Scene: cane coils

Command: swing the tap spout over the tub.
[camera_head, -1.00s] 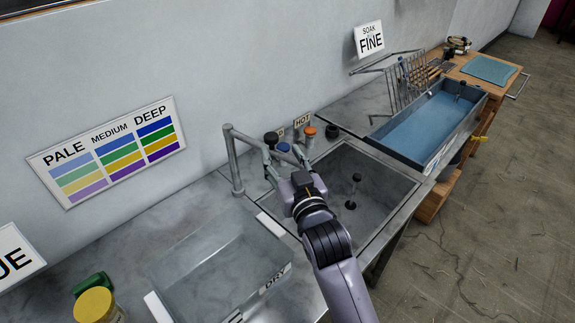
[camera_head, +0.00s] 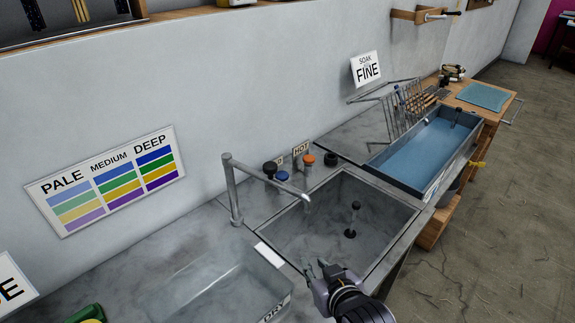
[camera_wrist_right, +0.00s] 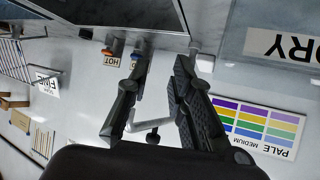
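The tap is a grey post (camera_head: 235,190) behind the counter edge. Its spout (camera_head: 270,177) points right and forward, with its tip over the left part of the sink (camera_head: 385,215). A clear tub (camera_head: 195,285) marked DRY sits left of the sink, cut off by the bottom edge. The spout is not above it. My right gripper (camera_head: 316,268) is open and empty near the sink's front edge, apart from the spout. In the right wrist view, my two fingers (camera_wrist_right: 162,62) stand apart, and the tub (camera_wrist_right: 270,30) shows upside down at top right. My left gripper is out of view.
A black plug handle (camera_head: 352,220) stands in the sink. A wire rack (camera_head: 400,110) and a blue water trough (camera_head: 415,150) lie to the right.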

